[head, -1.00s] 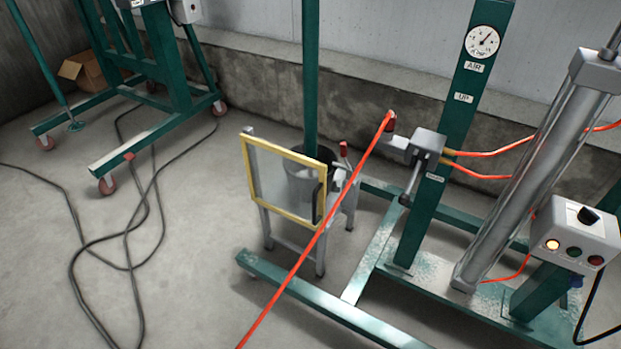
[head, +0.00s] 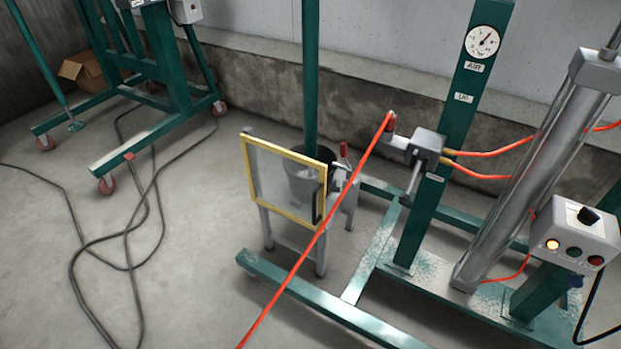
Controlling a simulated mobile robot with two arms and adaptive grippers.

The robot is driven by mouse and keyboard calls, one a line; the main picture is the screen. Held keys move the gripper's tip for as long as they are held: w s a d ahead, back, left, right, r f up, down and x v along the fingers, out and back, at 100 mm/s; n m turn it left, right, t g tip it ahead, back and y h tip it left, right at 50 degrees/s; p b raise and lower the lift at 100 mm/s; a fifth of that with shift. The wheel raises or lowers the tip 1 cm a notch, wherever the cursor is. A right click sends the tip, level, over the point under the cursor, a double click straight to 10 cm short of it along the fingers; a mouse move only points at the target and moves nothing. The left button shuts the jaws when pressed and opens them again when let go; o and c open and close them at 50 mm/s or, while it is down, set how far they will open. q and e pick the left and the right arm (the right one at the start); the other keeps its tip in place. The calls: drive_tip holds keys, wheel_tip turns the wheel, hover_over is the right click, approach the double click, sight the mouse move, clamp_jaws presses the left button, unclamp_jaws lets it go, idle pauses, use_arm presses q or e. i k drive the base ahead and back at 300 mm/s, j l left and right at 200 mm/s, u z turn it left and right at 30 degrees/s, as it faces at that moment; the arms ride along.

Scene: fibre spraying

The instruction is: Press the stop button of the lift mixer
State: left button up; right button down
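The lift mixer is a green frame (head: 437,200) with a thick grey cylinder (head: 530,185) leaning on its right side. A light grey control box (head: 575,235) sits at the right edge. It carries a black knob (head: 588,215), a glowing orange lamp (head: 552,244), a dark green button (head: 574,252) and a red button (head: 596,260). No label for stop can be read. Neither of my grippers shows in the head view, and nothing touches the box.
A yellow-framed clear guard (head: 285,180) stands in front of a dark bucket (head: 303,175) on a grey stand. A red hose (head: 320,240) crosses the view. Black cables (head: 130,240) lie on the floor at left. A second green wheeled frame (head: 140,145) stands behind them.

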sight(596, 261)
drive_tip(key=z, duration=1.2)
